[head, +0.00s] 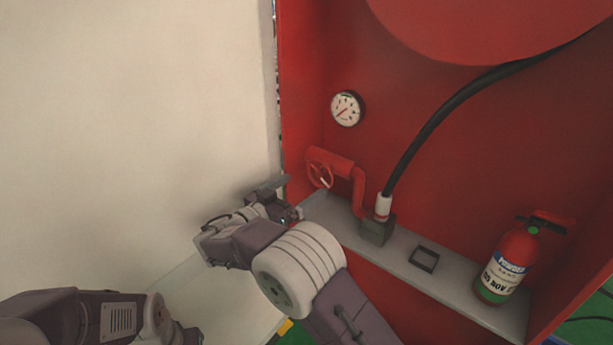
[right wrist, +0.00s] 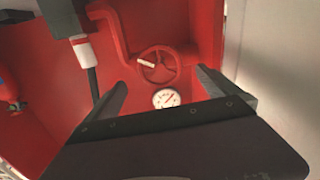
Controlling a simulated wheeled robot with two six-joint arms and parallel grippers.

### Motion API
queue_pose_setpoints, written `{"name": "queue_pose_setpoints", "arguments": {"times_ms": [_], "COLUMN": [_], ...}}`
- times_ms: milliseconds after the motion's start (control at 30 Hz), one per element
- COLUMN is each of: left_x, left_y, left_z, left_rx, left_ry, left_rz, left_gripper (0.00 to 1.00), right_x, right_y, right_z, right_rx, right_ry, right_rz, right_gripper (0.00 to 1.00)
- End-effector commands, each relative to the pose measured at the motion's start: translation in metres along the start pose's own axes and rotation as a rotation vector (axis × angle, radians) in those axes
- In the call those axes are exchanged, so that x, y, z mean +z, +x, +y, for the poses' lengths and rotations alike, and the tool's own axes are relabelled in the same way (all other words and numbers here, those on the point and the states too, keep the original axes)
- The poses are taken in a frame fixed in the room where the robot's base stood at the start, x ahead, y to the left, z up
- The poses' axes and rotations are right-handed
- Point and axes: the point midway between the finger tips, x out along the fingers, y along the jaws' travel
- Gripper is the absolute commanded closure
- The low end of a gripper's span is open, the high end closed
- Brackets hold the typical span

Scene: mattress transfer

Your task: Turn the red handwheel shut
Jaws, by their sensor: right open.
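The red handwheel (head: 320,172) sits on a red pipe inside the red cabinet, at the left below the gauge. It also shows in the right wrist view (right wrist: 158,65), with a small white mark on it. My right gripper (head: 287,199) is open and empty, at the cabinet's left edge, to the lower left of the wheel and apart from it. In the right wrist view its two fingers (right wrist: 160,90) stand wide apart, with the wheel beyond and between them. My left arm shows at the bottom left of the head view; its gripper fingers are out of sight.
A pressure gauge (head: 347,108) is on the back wall. A black hose (head: 440,117) runs up from a valve block (head: 377,229). A fire extinguisher (head: 507,262) and a small dark frame (head: 424,259) are on the grey shelf (head: 455,290). A pale wall (head: 130,100) stands left.

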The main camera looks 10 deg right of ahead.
Motion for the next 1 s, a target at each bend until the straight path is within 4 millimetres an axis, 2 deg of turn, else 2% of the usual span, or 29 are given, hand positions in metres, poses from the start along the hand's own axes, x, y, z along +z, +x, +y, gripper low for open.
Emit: {"name": "queue_pose_setpoints", "arguments": {"times_ms": [167,500,600,700,933,967,1000], "left_x": [0.0,-0.001,-0.001,-0.001,-0.001,-0.001,-0.001], "left_y": [-0.002,-0.01,-0.011,-0.012,-0.011,-0.011,-0.011], "left_z": [0.0,0.0,0.0,0.0,0.0,0.0,0.0], "left_rx": [0.0,0.0,0.0,0.0,0.0,0.0,0.0], "left_ry": [0.0,0.0,0.0,0.0,0.0,0.0,0.0], "left_rz": [0.001,0.001,0.001,0.0,0.0,0.0,0.0], "left_gripper": [0.64,0.64,0.64,0.64,0.64,0.64,0.64], "right_x": [-0.005,-0.005,-0.005,-0.005,-0.004,-0.004,-0.004], "right_y": [0.004,0.069,0.082,0.089,0.091,0.09,0.09], "right_z": [-0.001,0.0,0.0,-0.001,-0.001,-0.001,-0.001], "right_rx": [-0.001,0.002,0.001,-0.001,-0.002,-0.002,-0.002], "right_ry": [0.019,0.015,0.016,0.015,0.015,0.015,0.015], "right_rz": [0.013,0.011,0.01,0.01,0.01,0.01,0.01], "right_gripper": [0.0,0.0,0.0,0.0,0.0,0.03,0.14]}}
